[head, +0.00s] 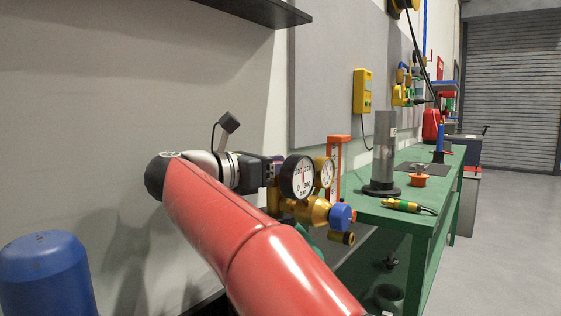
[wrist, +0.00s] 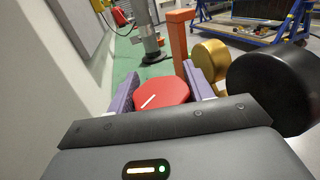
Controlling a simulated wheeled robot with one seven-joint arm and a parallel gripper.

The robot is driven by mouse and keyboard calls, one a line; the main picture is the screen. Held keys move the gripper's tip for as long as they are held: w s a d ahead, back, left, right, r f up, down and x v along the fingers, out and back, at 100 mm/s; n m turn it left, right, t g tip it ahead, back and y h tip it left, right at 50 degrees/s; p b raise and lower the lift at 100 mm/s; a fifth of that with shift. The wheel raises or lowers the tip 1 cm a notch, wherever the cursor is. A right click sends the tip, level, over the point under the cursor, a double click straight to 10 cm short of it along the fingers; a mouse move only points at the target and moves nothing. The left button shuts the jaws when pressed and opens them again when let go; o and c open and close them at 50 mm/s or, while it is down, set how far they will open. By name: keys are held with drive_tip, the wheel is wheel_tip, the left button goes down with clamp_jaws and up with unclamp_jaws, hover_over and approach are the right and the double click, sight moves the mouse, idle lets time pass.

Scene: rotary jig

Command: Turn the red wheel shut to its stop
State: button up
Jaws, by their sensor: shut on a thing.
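The red wheel (wrist: 164,91) with a white mark line on its face sits between the two purple fingers of my gripper (wrist: 160,79) in the wrist view. The fingers are shut on its rim from both sides. The white line runs at a slant. In the head view my gripper (head: 272,172) reaches in beside a brass regulator body (head: 307,211), behind the white-faced gauge (head: 297,178). The wheel cannot be made out there.
A smaller brass gauge (head: 327,171), a blue knob (head: 342,216) and an orange post (head: 339,146) crowd the grip. The black gauge back (wrist: 272,88) is close on the right. A green bench (head: 400,215) bears a grey cylinder (head: 384,150). A blue drum (head: 45,275) stands lower left.

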drive_tip(key=shift+r+m+g+h+p, duration=0.15)
drive_tip(key=shift+m+g+h+p, duration=0.4)
drive_tip(key=shift+m+g, duration=0.4)
drive_tip(key=shift+s+g, duration=0.1)
drive_tip(key=shift+g, duration=0.25)
drive_tip(key=o, duration=1)
drive_tip(key=shift+c, duration=0.2)
